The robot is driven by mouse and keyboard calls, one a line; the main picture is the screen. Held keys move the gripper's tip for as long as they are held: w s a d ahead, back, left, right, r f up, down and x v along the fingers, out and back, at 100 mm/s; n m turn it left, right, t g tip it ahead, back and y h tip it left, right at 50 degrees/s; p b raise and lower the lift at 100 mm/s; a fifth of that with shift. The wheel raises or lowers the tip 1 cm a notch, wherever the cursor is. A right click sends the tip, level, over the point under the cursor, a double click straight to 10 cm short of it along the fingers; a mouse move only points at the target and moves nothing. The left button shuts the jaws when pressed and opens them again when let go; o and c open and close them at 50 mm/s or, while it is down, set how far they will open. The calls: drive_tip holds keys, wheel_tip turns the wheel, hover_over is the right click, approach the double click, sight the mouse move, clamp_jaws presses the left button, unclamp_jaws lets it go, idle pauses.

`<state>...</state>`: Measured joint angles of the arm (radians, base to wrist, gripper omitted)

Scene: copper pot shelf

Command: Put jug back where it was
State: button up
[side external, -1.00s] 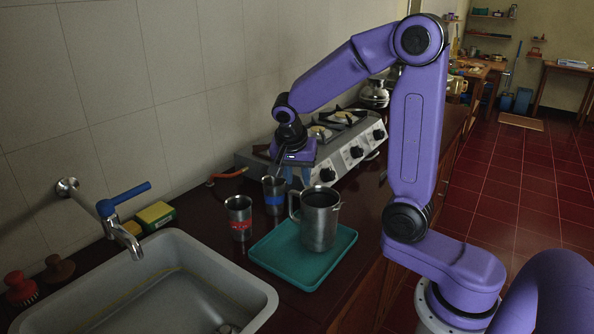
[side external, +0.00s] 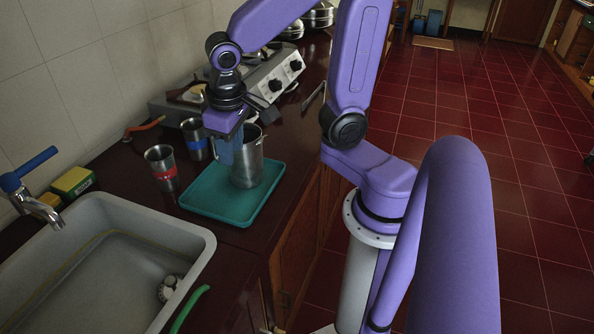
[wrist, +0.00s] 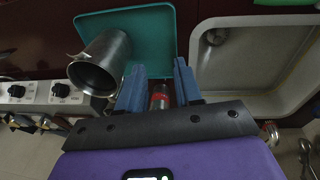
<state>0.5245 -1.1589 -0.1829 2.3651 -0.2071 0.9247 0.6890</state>
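The steel jug (side external: 247,163) stands upright on the teal tray (side external: 212,206). In the wrist view the jug (wrist: 101,62) is left of my fingers, over the tray (wrist: 160,30). My gripper (side external: 229,152) points down, its blue fingers overlapping the jug's left side in the side view and hiding part of it. In the wrist view my gripper (wrist: 159,90) is open, its fingers apart with no object held. A steel cup with a red band (side external: 161,167) stands on the counter left of the tray; the red-banded cup (wrist: 159,97) shows between my fingers.
A steel cup with a blue band (side external: 195,139) stands behind the red-banded one. The sink (side external: 110,265) is at the front left, with a tap (side external: 35,205) and a yellow-green sponge (side external: 73,181). The stove (side external: 255,85) is behind the cups. The tray's front part is clear.

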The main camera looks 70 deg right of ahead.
drive_tip(key=s+a+f+n+g+y, duration=0.1)
drive_tip(key=s+n, duration=1)
drive_tip(key=s, duration=0.3)
drive_tip(key=shift+s+a+n+y, duration=0.3)
drive_tip(key=shift+s+a+n, duration=0.05)
drive_tip(key=shift+a+n, duration=0.05)
idle(0.4)
